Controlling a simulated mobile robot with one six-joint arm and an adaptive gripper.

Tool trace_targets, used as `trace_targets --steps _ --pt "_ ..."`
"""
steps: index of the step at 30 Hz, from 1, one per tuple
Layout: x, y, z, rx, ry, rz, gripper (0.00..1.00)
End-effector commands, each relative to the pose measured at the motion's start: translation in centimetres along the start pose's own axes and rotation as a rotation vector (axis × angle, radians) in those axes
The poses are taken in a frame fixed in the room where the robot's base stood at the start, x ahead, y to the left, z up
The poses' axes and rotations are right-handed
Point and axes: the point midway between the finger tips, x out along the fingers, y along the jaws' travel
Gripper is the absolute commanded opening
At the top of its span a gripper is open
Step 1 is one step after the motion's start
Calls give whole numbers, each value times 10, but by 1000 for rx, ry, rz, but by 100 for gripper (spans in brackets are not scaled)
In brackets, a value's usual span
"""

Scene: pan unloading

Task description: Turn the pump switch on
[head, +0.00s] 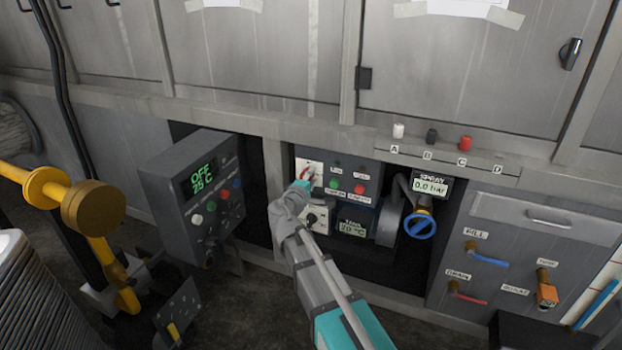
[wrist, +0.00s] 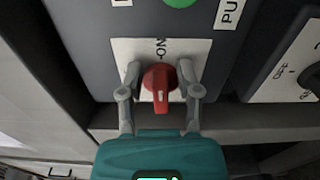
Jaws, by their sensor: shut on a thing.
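The pump switch is a red rotary knob (wrist: 160,80) on a white plate (wrist: 195,52) with an "ON" label, which reads sideways in the wrist view. The knob's long end, with a pale mark, points away from that label. My gripper (wrist: 160,74) has one finger on each side of the knob and is shut on it. In the head view my gripper (head: 301,184) is at the white plate (head: 311,167) on the upper left of the dark pump panel (head: 368,170). My gripper partly covers the knob there.
A green button (head: 335,183) and red button (head: 359,189) sit just right of the switch. A second rotary switch (head: 313,217) is below. A control box (head: 197,200) reading "OFF 25 C" juts out at left. A blue valve wheel (head: 420,226) is at right.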

Motion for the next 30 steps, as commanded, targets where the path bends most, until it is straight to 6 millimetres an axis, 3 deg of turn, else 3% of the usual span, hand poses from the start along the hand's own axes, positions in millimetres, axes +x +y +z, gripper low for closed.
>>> trace_targets --steps 19,20,21,30 --pt "-1 -2 0 78 0 -2 0" --pt "-1 -2 0 78 0 -2 46" --pt "-1 -2 0 78 0 -2 53" --pt "0 -2 0 76 0 -1 54"
